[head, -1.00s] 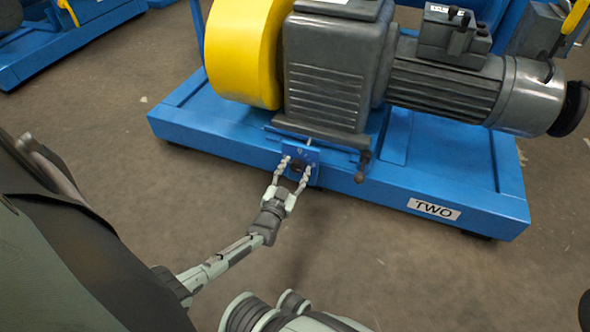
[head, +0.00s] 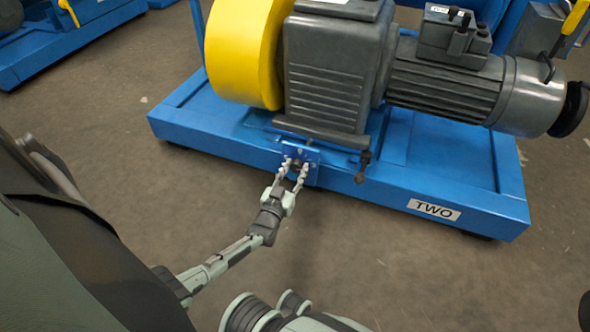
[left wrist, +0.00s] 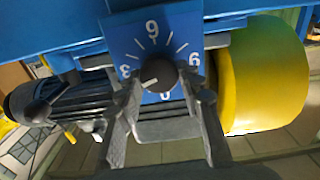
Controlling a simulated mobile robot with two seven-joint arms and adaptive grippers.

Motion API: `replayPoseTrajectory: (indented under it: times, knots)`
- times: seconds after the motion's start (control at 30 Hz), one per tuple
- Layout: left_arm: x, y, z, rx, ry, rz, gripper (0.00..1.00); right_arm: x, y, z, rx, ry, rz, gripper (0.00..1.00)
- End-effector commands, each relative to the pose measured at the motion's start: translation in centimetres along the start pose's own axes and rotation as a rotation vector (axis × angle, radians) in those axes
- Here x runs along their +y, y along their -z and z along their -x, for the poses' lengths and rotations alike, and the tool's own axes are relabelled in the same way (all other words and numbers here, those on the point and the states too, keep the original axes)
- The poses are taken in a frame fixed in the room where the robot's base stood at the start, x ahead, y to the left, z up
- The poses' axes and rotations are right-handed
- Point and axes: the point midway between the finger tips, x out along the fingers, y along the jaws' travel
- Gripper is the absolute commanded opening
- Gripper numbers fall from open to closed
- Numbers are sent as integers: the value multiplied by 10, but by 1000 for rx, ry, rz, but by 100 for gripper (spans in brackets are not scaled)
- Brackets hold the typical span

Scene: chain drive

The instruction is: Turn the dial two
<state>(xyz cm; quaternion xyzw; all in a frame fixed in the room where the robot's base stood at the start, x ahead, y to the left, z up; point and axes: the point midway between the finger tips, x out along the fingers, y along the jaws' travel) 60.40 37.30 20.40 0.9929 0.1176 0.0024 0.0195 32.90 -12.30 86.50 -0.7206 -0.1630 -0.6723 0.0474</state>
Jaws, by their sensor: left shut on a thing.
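The dial is a dark round knob (left wrist: 158,74) on a blue plate with white digits and tick marks, seen in the left wrist view. The blue plate (head: 312,154) also shows in the head view, on the front of the blue base labelled TWO (head: 433,208). My left gripper (head: 297,167) is at the plate, its fingers on either side of the knob; in the left wrist view its fingertips (left wrist: 160,84) are shut on the knob. A pale mark on the knob points toward the lower left of the picture. My right gripper is not in view.
A grey gearbox (head: 325,85) and motor (head: 445,85) with a yellow guard (head: 240,50) stand on the base above the dial. A small crank handle (head: 363,166) sits right of the plate. The floor in front is clear.

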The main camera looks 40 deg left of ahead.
Motion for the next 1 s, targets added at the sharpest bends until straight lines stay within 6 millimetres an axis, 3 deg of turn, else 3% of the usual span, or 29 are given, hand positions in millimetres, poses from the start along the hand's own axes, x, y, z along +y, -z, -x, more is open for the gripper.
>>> replayPoseTrajectory:
  times: [0.4,0.93,0.97,1.0]
  knots:
    - [-1,0,0,-1,0,196,7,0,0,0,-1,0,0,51]
    - [-1,0,0,-1,0,223,7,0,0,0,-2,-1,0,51]
    - [-1,0,0,-1,0,223,40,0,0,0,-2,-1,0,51]
    - [-1,0,0,-1,0,223,45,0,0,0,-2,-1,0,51]
